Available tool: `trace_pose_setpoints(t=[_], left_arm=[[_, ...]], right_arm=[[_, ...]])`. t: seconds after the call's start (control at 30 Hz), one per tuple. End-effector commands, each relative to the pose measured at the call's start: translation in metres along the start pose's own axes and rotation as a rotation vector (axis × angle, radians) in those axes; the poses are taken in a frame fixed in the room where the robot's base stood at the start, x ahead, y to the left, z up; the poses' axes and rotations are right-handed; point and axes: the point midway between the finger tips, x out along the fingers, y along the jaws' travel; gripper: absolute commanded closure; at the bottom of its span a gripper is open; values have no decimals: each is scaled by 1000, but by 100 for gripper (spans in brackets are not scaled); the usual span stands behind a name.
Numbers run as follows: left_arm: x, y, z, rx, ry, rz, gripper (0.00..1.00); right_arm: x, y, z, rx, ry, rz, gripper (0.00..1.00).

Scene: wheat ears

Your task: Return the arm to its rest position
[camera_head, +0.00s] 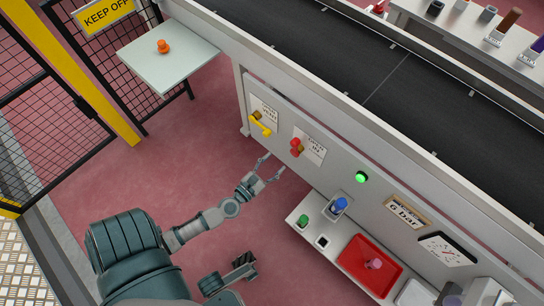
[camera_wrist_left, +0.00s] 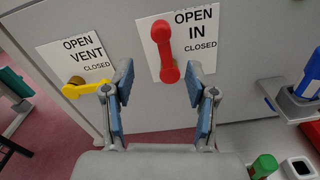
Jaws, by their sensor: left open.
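My left gripper (camera_head: 268,165) is open and empty in front of the machine's panel, below the two valves. In the left wrist view its fingers (camera_wrist_left: 160,72) are spread, with the panel beyond them. The red valve handle (camera_head: 296,147) points up towards OPEN on the IN label; it also shows in the left wrist view (camera_wrist_left: 163,42). The yellow valve handle (camera_head: 262,126) lies about level on the VENT label, its end near CLOSED; in the left wrist view this yellow handle (camera_wrist_left: 84,89) reaches close to the left finger.
A shelf (camera_head: 328,260) juts from the panel at right, with a green knob (camera_head: 303,221), blue part (camera_head: 339,205) and red tray (camera_head: 364,271). A green light (camera_head: 361,177) is lit. A small table (camera_head: 188,66) and fence (camera_head: 76,65) stand at left. Open floor (camera_head: 175,165) lies between.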

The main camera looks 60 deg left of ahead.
Motion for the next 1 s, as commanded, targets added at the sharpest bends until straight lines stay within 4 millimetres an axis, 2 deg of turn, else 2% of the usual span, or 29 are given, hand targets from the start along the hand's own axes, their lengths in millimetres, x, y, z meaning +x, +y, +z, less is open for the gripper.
trace_pose_setpoints(t=[0.13,0.67,0.77,0.87,0.97,1.0], left_arm=[[-7,0,0,0,0,0,43],[-7,0,0,-1,-1,1,43],[-7,-2,5,36,-13,2,43],[-10,-12,31,220,-77,18,43],[-18,-29,84,580,-206,89,43],[-25,-36,112,757,-269,144,43]], right_arm=[[0,0,0,0,0,0,36],[0,1,3,0,-3,1,36],[0,0,0,0,0,1,36],[0,0,0,0,1,0,36],[0,0,0,0,1,0,36],[0,0,0,0,1,0,36]])
